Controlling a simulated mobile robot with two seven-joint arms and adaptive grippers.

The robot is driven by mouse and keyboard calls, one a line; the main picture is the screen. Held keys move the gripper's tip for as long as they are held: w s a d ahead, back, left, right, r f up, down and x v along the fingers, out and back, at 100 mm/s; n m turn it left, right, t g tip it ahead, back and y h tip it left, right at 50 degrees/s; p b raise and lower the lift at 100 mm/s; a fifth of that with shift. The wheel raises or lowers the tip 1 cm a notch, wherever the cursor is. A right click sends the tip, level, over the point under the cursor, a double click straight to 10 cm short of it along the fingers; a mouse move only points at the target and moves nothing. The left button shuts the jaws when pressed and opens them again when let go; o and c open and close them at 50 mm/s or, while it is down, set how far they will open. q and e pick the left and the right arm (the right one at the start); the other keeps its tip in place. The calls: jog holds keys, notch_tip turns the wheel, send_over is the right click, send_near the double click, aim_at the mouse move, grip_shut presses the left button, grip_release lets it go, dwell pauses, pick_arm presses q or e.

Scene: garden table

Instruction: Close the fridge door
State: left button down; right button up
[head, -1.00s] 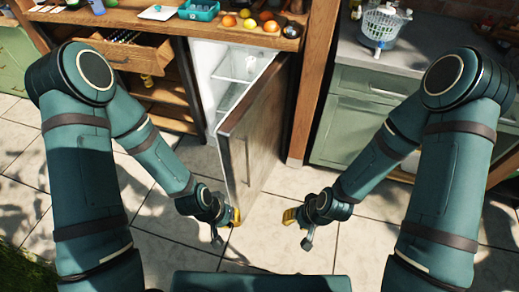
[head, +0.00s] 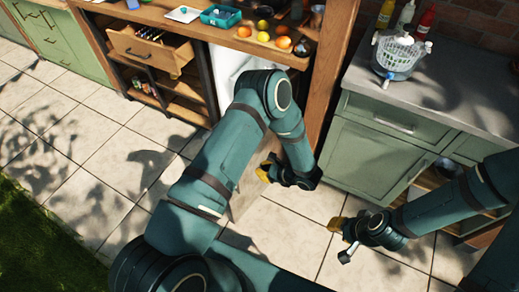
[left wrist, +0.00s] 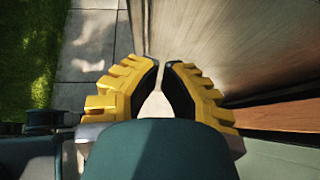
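The fridge's white interior (head: 232,60) shows under the wooden counter in the head view, so the fridge stands open. Its door is mostly hidden behind my left arm; a lower piece of the door (head: 242,198) shows below the gripper. My left gripper (head: 264,170) is close to the door; contact cannot be told. In the left wrist view its yellow fingers (left wrist: 161,70) are slightly apart at the tips, with nothing clearly held.
An open drawer (head: 150,50) juts out left of the fridge. Fruit and a teal tray (head: 222,17) stand on the counter above. A green cabinet (head: 375,155) stands to the right. The tiled floor (head: 110,150) at left is clear.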

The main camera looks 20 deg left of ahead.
pick_arm(q)
jog(key=w+a+f, duration=0.2)
jog(key=a, duration=0.3)
jog(key=w+a+f+t, duration=0.1)
jog(key=w+a+f, duration=0.1)
jog(key=a, duration=0.4)
jog(key=shift+w+a+m+y, duration=0.3)
jog(key=shift+w, duration=0.3)
jog(key=shift+a, duration=0.1)
